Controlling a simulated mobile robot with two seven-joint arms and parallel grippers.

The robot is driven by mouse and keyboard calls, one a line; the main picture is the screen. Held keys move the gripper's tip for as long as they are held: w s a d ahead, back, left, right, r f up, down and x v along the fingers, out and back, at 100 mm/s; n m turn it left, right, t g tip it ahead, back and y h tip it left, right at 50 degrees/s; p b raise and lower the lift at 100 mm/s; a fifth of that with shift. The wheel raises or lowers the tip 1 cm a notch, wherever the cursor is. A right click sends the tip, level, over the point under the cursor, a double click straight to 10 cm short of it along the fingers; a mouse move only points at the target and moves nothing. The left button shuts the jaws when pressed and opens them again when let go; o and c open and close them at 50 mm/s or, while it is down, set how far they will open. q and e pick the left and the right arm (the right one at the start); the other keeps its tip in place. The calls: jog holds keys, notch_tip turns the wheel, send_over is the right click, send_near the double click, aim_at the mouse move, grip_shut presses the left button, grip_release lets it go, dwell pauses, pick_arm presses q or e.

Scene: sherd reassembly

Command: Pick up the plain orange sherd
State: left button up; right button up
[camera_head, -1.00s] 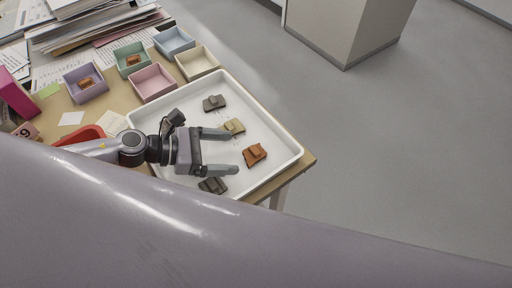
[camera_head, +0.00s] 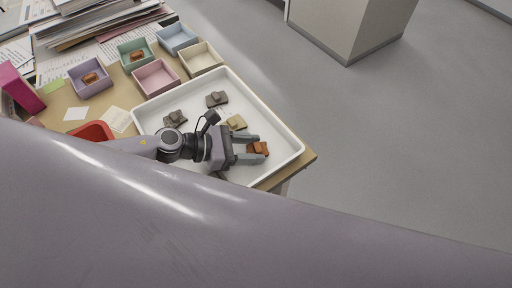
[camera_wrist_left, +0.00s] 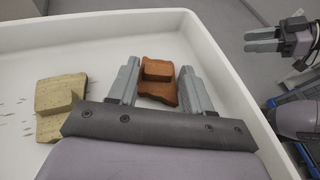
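The plain orange sherd (camera_head: 258,148) lies in the white tray (camera_head: 290,128) near its right end. My left gripper (camera_head: 256,149) is open, with its fingers on either side of the sherd. In the left wrist view the orange sherd (camera_wrist_left: 158,82) shows between the two fingertips (camera_wrist_left: 158,80), with a visible gap to the right finger; the left finger is close to it. I cannot tell whether the fingers touch it. My right gripper (camera_wrist_left: 279,39) shows at the upper right of the left wrist view, outside the tray, its fingers apart.
A yellowish sherd (camera_head: 236,122) lies close beside the left gripper. A dark grey sherd (camera_head: 217,99) and a grey-brown sherd (camera_head: 175,118) lie farther back in the tray. Small coloured boxes, such as the pink one (camera_head: 156,77), stand beyond the tray.

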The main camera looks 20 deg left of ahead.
pick_arm(q)
jog(key=shift+f, duration=0.1)
jog(key=c, duration=0.3)
jog(key=shift+c, duration=0.2)
notch_tip(320, 180, up, 13)
jog(key=p, duration=0.7)
notch_tip(320, 180, up, 7)
send_over(250, 151)
jog(key=shift+b, duration=0.45)
